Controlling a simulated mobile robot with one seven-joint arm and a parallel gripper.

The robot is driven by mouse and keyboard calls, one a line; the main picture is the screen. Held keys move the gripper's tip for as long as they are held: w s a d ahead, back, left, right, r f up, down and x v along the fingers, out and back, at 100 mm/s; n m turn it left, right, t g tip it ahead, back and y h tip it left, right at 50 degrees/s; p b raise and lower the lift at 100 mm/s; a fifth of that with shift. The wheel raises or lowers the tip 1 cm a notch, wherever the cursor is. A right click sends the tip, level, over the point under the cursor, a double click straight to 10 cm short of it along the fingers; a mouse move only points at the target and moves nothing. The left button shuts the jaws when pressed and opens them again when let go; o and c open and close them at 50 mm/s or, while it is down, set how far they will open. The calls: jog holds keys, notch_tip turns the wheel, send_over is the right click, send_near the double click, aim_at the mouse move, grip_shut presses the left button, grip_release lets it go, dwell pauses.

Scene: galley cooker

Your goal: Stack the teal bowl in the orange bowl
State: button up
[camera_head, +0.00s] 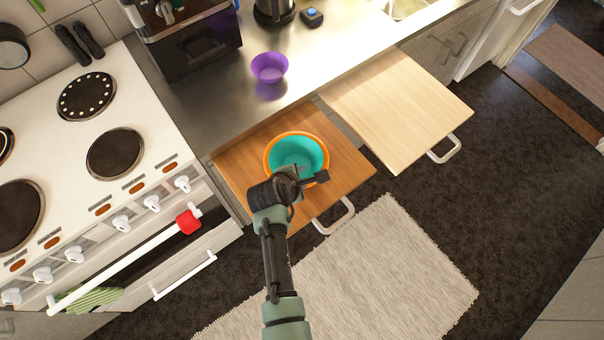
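The teal bowl (299,149) sits inside the orange bowl (268,150), whose rim shows as a ring around it. The orange bowl is on a pulled-out wooden board (347,171) below the counter. My gripper (310,180) is over the near rim of the bowls, and my arm hides part of that side. Its fingers are too small and overlapped to tell whether they are open or shut, or whether they touch the teal bowl.
A purple bowl (269,68) stands on the steel counter (232,92). A second, lighter pulled-out board (405,105) is empty at the right. The white cooker (135,85) is at the left. A light rug (400,270) lies on the dark floor.

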jog(key=shift+s+r+p, duration=0.15)
jog(key=shift+r+p, duration=0.35)
jog(key=shift+r, duration=0.25)
jog(key=v, duration=1.2)
jog(key=w+r+m+t+y, duration=0.1)
jog(key=w+r+m+t, duration=0.25)
jog(key=r, duration=0.85)
jog(key=w+r+m+t+y, duration=0.1)
jog(key=w+r+m+t, duration=0.3)
jog(key=r, duration=0.7)
jog(key=w+r+m+t, duration=0.3)
jog(key=w+r, duration=0.2)
jog(key=r, duration=0.7)
jog(key=s+d+r+m+t, duration=0.1)
jog(key=s+r+m+t, duration=0.2)
jog(key=r, duration=0.7)
jog(key=s+r+m+t, duration=0.3)
jog(key=s+r, duration=0.4)
jog(key=r, duration=0.3)
jog(key=s+d+r+m+t, duration=0.1)
jog(key=s+r+m+t, duration=0.2)
jog(key=r, duration=0.7)
jog(key=shift+s+d+r+t+y, duration=0.4)
jog(key=shift+s+t, duration=0.25)
jog(key=shift+s, duration=0.35)
